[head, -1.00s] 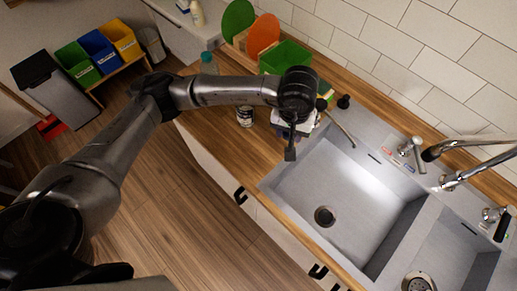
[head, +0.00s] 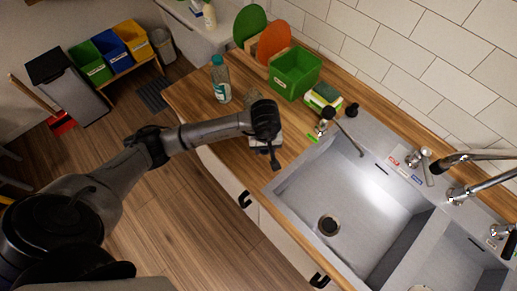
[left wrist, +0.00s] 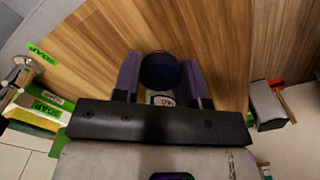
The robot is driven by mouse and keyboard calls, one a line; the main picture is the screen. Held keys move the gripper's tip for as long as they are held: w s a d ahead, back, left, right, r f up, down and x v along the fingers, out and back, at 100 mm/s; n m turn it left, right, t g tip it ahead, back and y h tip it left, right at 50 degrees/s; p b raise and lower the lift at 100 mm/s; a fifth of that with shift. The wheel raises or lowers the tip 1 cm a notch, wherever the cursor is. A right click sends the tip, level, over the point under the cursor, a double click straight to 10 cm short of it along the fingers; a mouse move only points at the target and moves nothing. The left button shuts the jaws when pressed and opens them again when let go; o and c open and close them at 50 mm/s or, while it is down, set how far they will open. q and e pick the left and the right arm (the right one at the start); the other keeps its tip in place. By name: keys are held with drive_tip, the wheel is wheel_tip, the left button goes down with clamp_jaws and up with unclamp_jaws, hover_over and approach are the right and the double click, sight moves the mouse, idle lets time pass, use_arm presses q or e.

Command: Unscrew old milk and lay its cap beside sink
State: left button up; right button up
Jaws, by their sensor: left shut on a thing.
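My left gripper (left wrist: 160,78) is shut on a round dark blue cap (left wrist: 160,68), with one purple finger on each side of it in the left wrist view. A small pale label (left wrist: 162,100) shows just below the cap, partly hidden by the gripper body; the rest of the milk container is hidden. In the head view my left gripper (head: 268,148) is low over the wooden counter, left of the sink (head: 290,190), and it hides what is under it. I cannot tell whether the cap is still on the container. My right gripper is not in view.
A teal-capped clear bottle (head: 221,82) stands on the counter left of a green bin (head: 296,72). A sponge (head: 323,95) and a soap dispenser (head: 325,125) are near the sink's back left corner. The counter strip between my gripper and the sink is clear.

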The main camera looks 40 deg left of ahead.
use_arm(q)
drive_tip(key=shift+a+f, duration=0.4)
drive_tip(key=shift+a, duration=0.3)
drive_tip(key=shift+a+f, duration=0.4)
drive_tip(key=shift+a, duration=0.25)
drive_tip(key=shift+f, duration=2)
drive_tip(key=shift+f, duration=0.1)
drive_tip(key=shift+f, duration=0.15)
drive_tip(key=o, duration=1)
